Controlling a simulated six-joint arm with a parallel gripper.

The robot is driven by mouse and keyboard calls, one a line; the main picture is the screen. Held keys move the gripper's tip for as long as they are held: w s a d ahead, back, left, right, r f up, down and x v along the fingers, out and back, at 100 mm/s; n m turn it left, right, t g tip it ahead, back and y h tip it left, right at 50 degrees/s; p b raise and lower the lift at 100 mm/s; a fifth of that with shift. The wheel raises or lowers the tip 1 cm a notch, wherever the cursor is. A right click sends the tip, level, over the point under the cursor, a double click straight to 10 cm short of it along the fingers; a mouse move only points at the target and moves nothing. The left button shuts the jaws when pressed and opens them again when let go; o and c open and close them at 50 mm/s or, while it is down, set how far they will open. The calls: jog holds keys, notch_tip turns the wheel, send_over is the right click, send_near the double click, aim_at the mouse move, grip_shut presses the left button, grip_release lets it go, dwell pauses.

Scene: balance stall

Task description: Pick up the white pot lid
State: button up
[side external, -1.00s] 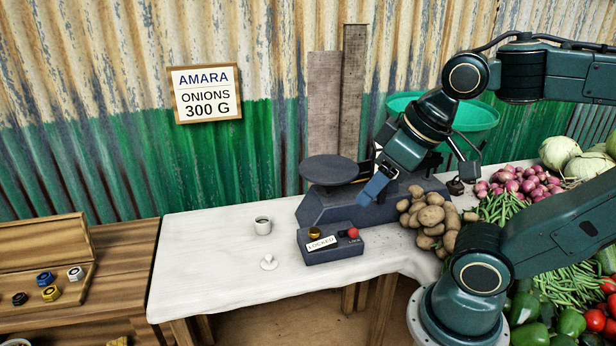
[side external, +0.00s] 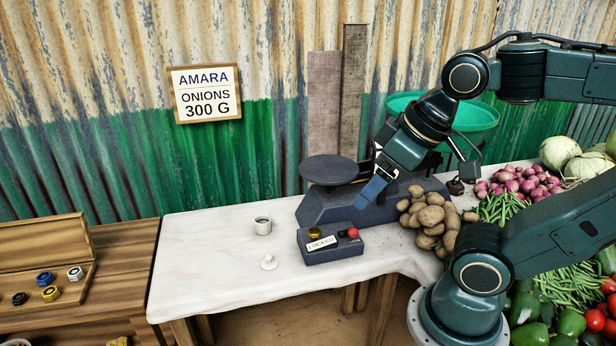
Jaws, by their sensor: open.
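The small white pot lid (side external: 268,263) lies on the white-topped table (side external: 200,275), knob up, near the front edge. A small white pot (side external: 263,226) stands upright just behind it, apart from the lid, with something dark inside. My gripper (side external: 367,200) is open and empty. It points down and left, over the right part of the dark balance in this view, well to the right of and above the lid.
The dark balance (side external: 330,205) with a round pan (side external: 329,169) stands behind a box marked LOCKED (side external: 330,246). Potatoes (side external: 430,217) and other vegetables crowd the right. A wooden bench with weights (side external: 50,293) is at left. The table's left part is mostly clear.

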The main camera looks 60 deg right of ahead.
jog(key=g, duration=0.6)
send_over(269, 256)
notch_tip(269, 256, down, 25)
jog(key=shift+f, duration=0.2)
jog(key=shift+f, duration=4.25)
